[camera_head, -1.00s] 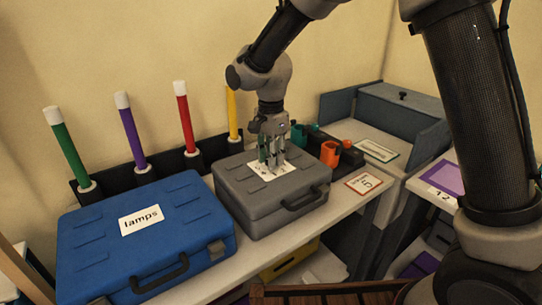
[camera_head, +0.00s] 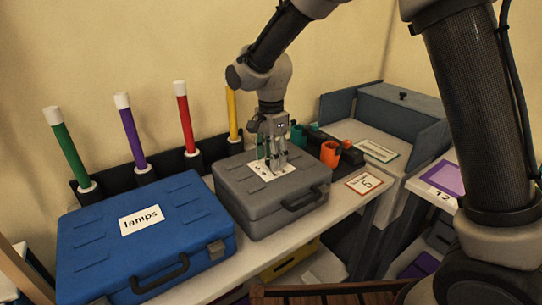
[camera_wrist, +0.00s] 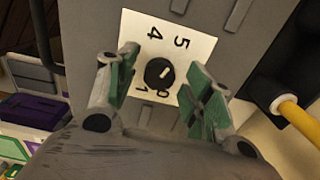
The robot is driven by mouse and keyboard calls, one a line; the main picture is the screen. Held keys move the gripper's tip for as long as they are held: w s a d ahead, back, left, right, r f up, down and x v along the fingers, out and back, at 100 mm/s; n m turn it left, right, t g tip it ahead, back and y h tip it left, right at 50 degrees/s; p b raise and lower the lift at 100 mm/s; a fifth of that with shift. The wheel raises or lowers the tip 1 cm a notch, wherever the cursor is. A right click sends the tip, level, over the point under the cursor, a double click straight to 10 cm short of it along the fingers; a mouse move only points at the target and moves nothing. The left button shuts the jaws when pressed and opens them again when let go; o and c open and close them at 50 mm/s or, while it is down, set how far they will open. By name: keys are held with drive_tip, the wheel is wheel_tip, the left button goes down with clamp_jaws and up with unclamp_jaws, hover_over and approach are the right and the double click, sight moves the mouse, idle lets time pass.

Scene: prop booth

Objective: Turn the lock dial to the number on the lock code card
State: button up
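A black round dial (camera_wrist: 160,74) sits on a white number plate (camera_wrist: 140,27) on the lid of a grey case (camera_head: 235,180). The wrist view shows 4, 5 and 1 on the plate; other digits are partly hidden. The dial's pale mark points up and right, roughly towards the 5. My gripper (camera_wrist: 162,88) is open, its green-padded fingers apart on either side of the dial, with visible gaps. In the head view my gripper (camera_head: 273,168) points down over the plate. The orange-edged code card (camera_head: 364,183) lies at the right; its small digit looks like 5.
A blue case (camera_head: 85,240) labelled lamps stands left of the grey case. Coloured rods stand in a black rack (camera_head: 120,178) behind. Orange and green cups (camera_head: 330,153) stand close behind the grey case. A grey-blue box (camera_head: 400,105) is at the right.

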drive_tip(key=shift+r, duration=0.1)
wheel_tip(320, 180, up, 12)
idle(0.5)
drive_tip(key=s+d+r+n+t, duration=0.1)
drive_tip(key=s+d+n, duration=0.2)
drive_tip(key=s+d, duration=0.5)
drive_tip(key=s+d+r+n+t, duration=0.1)
drive_tip(key=s+d+n, duration=0.3)
drive_tip(key=s+d, duration=0.4)
drive_tip(key=s+d+r+n+t, duration=0.2)
drive_tip(key=s+d+n, duration=0.2)
drive_tip(key=d, duration=1.5)
drive_tip(key=s, duration=0.3)
drive_tip(key=shift+s, duration=0.4)
